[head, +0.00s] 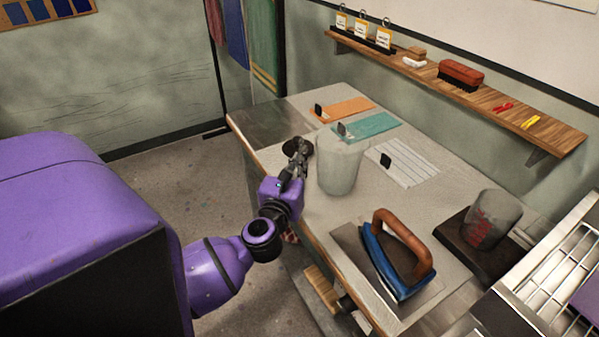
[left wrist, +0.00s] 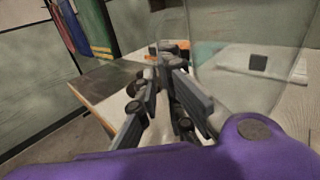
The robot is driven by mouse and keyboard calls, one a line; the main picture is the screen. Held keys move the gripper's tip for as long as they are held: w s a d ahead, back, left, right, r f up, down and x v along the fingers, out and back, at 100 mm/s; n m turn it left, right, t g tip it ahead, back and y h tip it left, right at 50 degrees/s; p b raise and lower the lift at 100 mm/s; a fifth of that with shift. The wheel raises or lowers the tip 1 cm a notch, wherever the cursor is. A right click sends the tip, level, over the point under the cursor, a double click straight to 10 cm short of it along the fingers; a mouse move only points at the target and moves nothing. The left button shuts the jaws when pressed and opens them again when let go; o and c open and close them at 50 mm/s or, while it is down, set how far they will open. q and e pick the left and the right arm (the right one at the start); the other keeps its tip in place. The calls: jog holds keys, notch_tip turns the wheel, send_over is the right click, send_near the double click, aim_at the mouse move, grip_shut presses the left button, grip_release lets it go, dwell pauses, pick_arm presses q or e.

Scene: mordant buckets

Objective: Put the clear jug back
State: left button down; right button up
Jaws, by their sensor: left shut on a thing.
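A clear, slightly cloudy jug (head: 340,168) is upright over the left part of the table. My left gripper (head: 297,158) is at the jug's left side, shut on it, seemingly at the handle, which is hard to make out. In the left wrist view the jug (left wrist: 245,65) fills the upper right, beside my gripper's dark fingers (left wrist: 165,90). I cannot tell whether the jug's base touches the table. A second clear vessel with red markings (head: 492,218) stands on a dark board (head: 452,236) at the right. My right gripper is not in view.
A blue iron with a wooden handle (head: 396,262) stands on a metal plate at the table's front. Orange (head: 347,108), teal (head: 371,127) and striped (head: 412,163) cloths lie behind the jug. A wall shelf (head: 470,92) and a metal rack (head: 555,270) are at the right.

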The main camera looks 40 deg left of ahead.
pick_arm(q)
jog(key=f, duration=0.2)
jog(key=shift+w+a+f, duration=0.15)
jog(key=shift+w+f, duration=0.05)
jog(key=shift+f, duration=0.55)
jog(key=shift+f+b, duration=0.2)
jog(key=shift+b, duration=0.15)
jog(key=c, duration=1.9)
grip_release()
